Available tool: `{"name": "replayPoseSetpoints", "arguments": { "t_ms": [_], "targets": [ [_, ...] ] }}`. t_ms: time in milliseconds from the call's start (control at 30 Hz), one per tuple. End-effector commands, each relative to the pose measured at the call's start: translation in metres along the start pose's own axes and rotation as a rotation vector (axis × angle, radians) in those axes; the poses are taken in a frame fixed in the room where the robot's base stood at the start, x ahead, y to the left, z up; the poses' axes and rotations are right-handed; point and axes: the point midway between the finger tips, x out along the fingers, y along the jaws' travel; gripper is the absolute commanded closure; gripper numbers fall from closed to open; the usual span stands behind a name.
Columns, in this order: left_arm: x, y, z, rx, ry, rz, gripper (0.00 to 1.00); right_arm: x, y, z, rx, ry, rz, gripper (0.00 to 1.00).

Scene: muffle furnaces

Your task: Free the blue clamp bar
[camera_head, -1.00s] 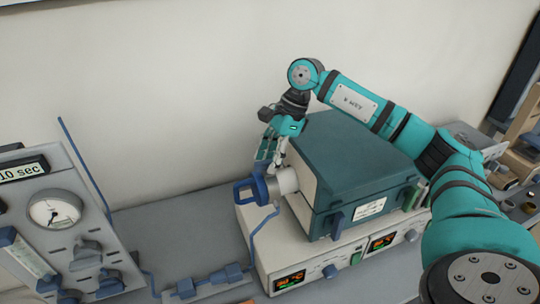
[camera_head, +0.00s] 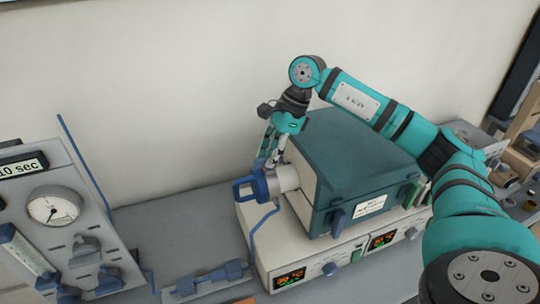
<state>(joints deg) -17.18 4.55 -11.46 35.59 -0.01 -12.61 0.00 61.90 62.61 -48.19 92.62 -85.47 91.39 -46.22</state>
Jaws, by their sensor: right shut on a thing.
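The blue clamp bar (camera_head: 260,185) is a thick blue piece with a loop-like handle around the white cylinder (camera_head: 285,178) on the left side of the teal furnace (camera_head: 350,160). My right gripper (camera_head: 271,163) reaches down over it from above, between the wall and the furnace. Its fingers are shut on the top of the blue bar, beside the white cylinder. The fingertips are small, and their exact contact is partly hidden. My left gripper is not in view.
The furnace sits on a white base unit (camera_head: 330,262) with lit displays and knobs. A gauge panel (camera_head: 60,220) stands at the left. A thin blue tube (camera_head: 252,232) hangs below the clamp. Bare grey bench (camera_head: 180,225) lies between panel and furnace.

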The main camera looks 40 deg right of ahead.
Motion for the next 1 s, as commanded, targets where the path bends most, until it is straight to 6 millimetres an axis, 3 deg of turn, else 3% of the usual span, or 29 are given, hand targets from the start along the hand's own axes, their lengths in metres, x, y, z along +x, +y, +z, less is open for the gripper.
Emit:
{"name": "replayPoseSetpoints", "arguments": {
  "t_ms": [1000],
  "targets": [
    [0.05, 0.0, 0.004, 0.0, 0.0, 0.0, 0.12, 0.0, 0.003, 0.002, 0.83, -0.005, -0.352, 1.0]
  ]
}}
